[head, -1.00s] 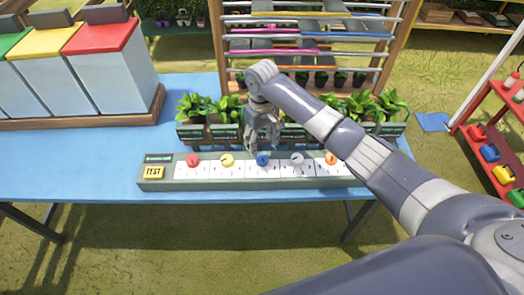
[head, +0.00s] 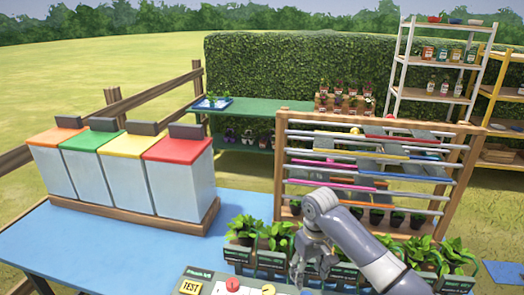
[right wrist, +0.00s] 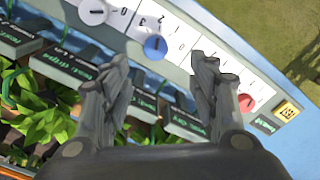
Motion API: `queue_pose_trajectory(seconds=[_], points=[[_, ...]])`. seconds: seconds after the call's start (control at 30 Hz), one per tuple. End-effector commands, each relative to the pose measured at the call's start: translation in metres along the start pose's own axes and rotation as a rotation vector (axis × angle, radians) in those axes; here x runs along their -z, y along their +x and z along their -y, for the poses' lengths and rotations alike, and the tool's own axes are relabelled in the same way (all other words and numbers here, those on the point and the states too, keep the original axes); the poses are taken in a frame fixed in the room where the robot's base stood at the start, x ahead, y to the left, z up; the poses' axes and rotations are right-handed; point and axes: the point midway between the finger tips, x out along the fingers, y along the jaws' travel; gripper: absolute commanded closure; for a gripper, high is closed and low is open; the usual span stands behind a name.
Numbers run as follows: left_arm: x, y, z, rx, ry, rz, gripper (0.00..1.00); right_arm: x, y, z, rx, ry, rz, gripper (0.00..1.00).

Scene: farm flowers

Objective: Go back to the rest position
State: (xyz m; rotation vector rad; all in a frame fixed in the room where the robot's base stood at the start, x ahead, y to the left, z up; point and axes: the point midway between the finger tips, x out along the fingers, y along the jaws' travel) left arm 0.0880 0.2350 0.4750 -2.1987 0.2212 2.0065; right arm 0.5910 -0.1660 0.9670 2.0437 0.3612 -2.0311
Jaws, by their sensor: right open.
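My right gripper (head: 308,262) is over the blue table (head: 90,245), just in front of the potted plants. In the right wrist view my right gripper (right wrist: 160,85) has its fingers apart with nothing between the tips. Below it is the dial panel (right wrist: 205,38) with a blue knob (right wrist: 155,46), a white knob (right wrist: 93,11) and a red knob (right wrist: 246,102). In the head view the panel (head: 208,276) is cut off by the bottom edge, with its yellow TEST button (head: 190,287) showing. My left gripper is not in view.
Potted plants in labelled holders (head: 243,255) line the table behind the panel. Bins with orange, green, yellow and red lids (head: 180,150) stand on the left. A wooden rack with rods (head: 370,165) stands behind the plants. The table's left part is clear.

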Motion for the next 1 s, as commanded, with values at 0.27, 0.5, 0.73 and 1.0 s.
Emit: queue_pose_trajectory(seconds=[0.27,0.5,0.73,1.0], points=[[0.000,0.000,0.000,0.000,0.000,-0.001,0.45,-0.049,0.061,0.061,0.069,-0.082,-0.064,0.46],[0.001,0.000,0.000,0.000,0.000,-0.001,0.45,-0.105,0.092,0.099,0.116,-0.083,-0.153,0.46],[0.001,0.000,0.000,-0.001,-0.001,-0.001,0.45,-0.167,0.101,0.111,0.117,-0.023,-0.230,0.46],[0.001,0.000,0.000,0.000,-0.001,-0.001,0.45,-0.240,0.091,0.097,0.051,0.079,-0.284,0.46]])
